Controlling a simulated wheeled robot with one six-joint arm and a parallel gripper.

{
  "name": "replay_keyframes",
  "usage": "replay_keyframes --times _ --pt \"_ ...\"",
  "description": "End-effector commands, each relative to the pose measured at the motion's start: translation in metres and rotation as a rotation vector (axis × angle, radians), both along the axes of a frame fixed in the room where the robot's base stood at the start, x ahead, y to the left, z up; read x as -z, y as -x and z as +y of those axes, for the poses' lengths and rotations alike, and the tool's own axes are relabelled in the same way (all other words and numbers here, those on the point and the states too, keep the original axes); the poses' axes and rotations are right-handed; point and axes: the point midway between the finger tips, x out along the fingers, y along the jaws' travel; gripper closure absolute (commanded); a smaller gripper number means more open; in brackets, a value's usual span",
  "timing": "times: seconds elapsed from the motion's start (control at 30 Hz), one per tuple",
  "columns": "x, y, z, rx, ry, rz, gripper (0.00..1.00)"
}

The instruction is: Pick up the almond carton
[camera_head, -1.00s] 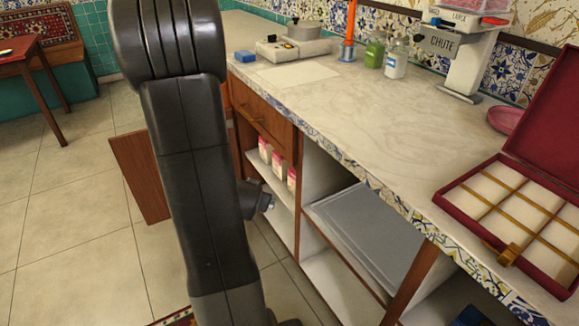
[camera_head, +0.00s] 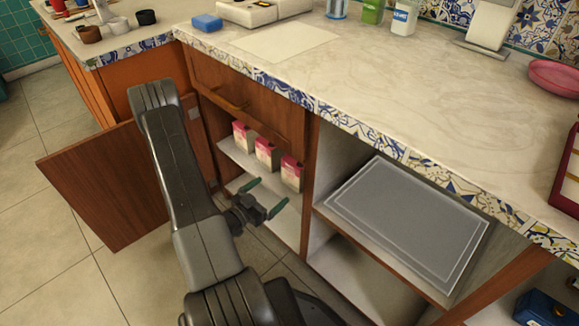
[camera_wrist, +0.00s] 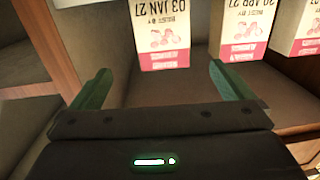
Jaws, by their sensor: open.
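Three white and pink cartons stand in a row on the cabinet's upper shelf: a left carton (camera_head: 242,136), a middle carton (camera_head: 266,154) and a right carton (camera_head: 291,172). The wrist view shows their labels upside down, with dates: one carton (camera_wrist: 163,35) reads 03 JAN 27, another (camera_wrist: 243,28) 20 APR 27, and a third (camera_wrist: 303,28) is cut off. I cannot tell which is the almond carton. My gripper (camera_head: 265,196) is open and empty, its green fingers in front of and below the cartons. In the wrist view my gripper (camera_wrist: 160,75) has the JAN 27 carton ahead between its fingertips, apart from them.
An open cabinet door (camera_head: 95,185) stands left of my arm. A drawer front (camera_head: 250,105) and the counter edge overhang the shelf. A grey tray (camera_head: 405,220) lies in the compartment to the right. A blue sponge (camera_head: 207,22) is on the counter.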

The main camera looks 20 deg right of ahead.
Motion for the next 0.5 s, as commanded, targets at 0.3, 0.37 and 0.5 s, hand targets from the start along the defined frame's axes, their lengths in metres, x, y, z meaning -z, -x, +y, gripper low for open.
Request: replay_keyframes --times 0.3,0.37,0.5 --pt "0.005 -0.004 -0.024 0.022 0.035 -0.003 0.0" --pt "0.005 -0.009 -0.034 0.021 0.034 -0.003 0.0" --pt "0.005 -0.02 -0.057 0.02 0.035 -0.004 0.0"
